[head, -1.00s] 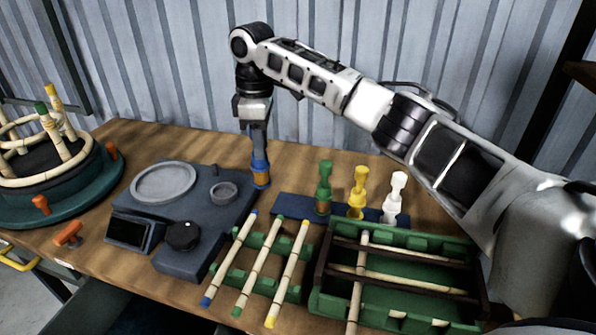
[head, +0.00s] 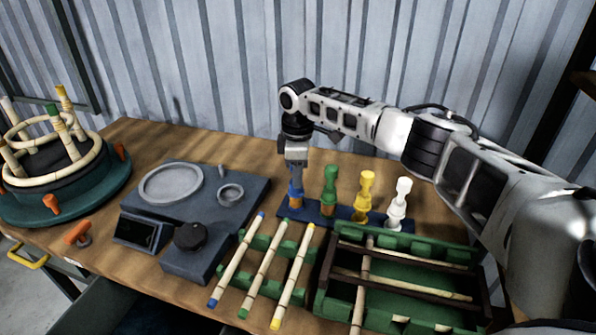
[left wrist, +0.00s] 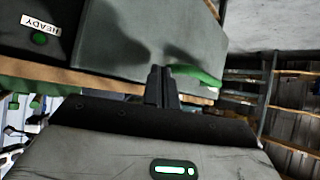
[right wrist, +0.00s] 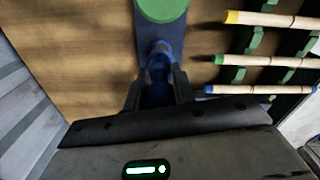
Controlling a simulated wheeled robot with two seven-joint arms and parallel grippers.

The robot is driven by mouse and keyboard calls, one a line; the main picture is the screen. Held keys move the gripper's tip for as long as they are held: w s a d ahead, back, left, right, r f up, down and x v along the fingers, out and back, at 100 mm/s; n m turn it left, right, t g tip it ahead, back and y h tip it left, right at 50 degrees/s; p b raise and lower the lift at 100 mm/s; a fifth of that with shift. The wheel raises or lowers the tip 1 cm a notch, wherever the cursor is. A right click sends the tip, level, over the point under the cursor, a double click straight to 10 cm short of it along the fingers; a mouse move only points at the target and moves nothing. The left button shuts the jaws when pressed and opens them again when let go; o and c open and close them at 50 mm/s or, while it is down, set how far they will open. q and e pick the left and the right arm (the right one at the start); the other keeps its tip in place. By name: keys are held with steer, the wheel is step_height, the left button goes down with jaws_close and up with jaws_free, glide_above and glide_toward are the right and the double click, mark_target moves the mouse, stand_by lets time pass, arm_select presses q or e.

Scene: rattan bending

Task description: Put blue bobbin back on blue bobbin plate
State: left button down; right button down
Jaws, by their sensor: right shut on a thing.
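The blue bobbin (head: 296,198), with a brown wound lower part, is upright at the left end of the dark blue plate (head: 340,212). My right gripper (head: 296,180) is shut on its top from above. I cannot tell whether its base rests on the plate or hangs just above it. In the right wrist view the blue bobbin (right wrist: 161,50) shows between the fingers (right wrist: 152,88). My left gripper (left wrist: 161,84) shows only in its wrist view, with its fingers together and nothing seen between them.
Green (head: 329,190), yellow (head: 363,195) and white (head: 400,203) bobbins stand right of the blue one. A grey device (head: 195,220) is to the left. A rack of tipped sticks (head: 262,268) and a green crate (head: 400,243) are in front.

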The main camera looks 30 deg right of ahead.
steer(key=c, duration=1.2)
jaws_free()
steer(key=shift+f, duration=0.1)
steer(key=shift+o, duration=0.2)
steer(key=shift+r, duration=0.4)
step_height(320, 180, up, 12)
steer(key=shift+f+b, duration=0.2)
steer(key=shift+b, duration=0.3)
steer(key=shift+f, duration=0.1)
